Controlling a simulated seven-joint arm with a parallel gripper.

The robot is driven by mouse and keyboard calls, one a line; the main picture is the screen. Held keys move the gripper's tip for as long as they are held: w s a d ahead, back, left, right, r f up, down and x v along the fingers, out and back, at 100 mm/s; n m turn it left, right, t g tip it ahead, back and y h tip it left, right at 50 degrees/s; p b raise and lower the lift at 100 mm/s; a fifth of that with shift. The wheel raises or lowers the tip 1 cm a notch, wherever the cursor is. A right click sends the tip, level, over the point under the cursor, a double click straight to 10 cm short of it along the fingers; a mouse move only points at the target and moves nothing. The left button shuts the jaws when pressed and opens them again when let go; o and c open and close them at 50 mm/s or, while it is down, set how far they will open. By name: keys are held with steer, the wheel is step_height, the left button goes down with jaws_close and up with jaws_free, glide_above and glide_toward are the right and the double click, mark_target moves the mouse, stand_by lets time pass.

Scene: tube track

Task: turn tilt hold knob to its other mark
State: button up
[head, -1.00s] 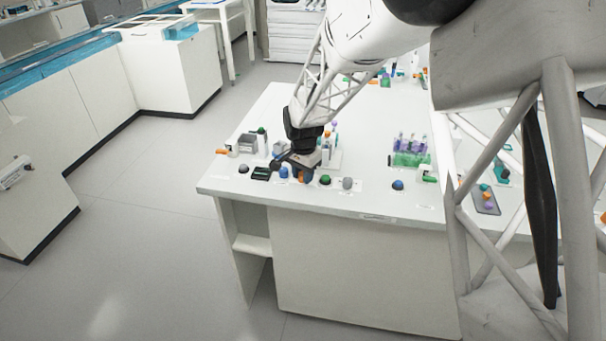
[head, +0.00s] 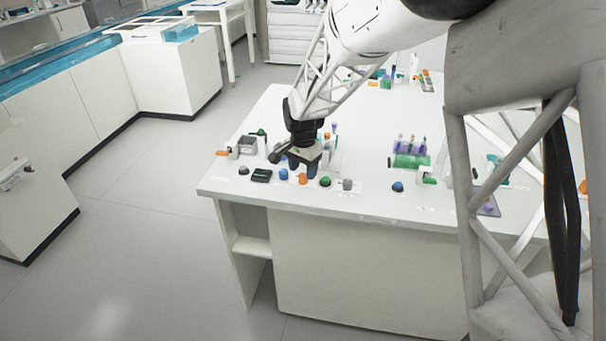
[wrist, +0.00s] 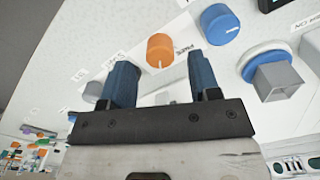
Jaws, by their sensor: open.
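An orange knob (wrist: 160,50) with a pale pointer line shows beyond and between my fingertips in the wrist view. A printed label beside it seems to read "PARK"; no "tilt hold" lettering is legible, so I cannot tell for sure which knob has that name. In the head view the orange knob (head: 303,179) stands in the front row, just in front of my gripper (head: 304,168). My gripper (wrist: 162,68) is open, with two blue fingers apart and nothing between them. It looks raised clear of the knob. A blue knob (wrist: 219,23) with a white line is beside the orange one.
A grey square block (wrist: 277,80) on a blue round base is near the blue knob. In the head view a black box (head: 261,176), a green knob (head: 325,182) and a grey knob (head: 347,184) share the row. A tube rack (head: 411,160) stands to the right.

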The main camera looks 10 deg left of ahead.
mark_target(305, 176)
steer(key=shift+r, duration=2.45)
steer(key=shift+d, duration=0.1)
steer(key=shift+s+d+r, duration=0.1)
steer(key=shift+d+r, duration=0.15)
steer(key=s+d+r+n, duration=0.1)
steer(key=s+d+r, duration=0.35)
steer(key=d, duration=0.25)
steer(key=s+d+r+n+t, duration=0.1)
steer(key=s+d+r, duration=0.35)
steer(key=d, duration=0.25)
steer(key=s+d+r, duration=0.3)
steer(key=s+d, duration=0.3)
steer(key=s+d+n, duration=0.1)
steer(key=s+d, duration=0.5)
steer(key=s, duration=0.5)
steer(key=s+d+n+t, duration=0.1)
steer(key=s+d+n, duration=0.1)
steer(key=s+d, duration=0.5)
steer(key=s, duration=0.4)
steer(key=shift+s+d+r+t, duration=0.25)
steer(key=shift+t, duration=0.05)
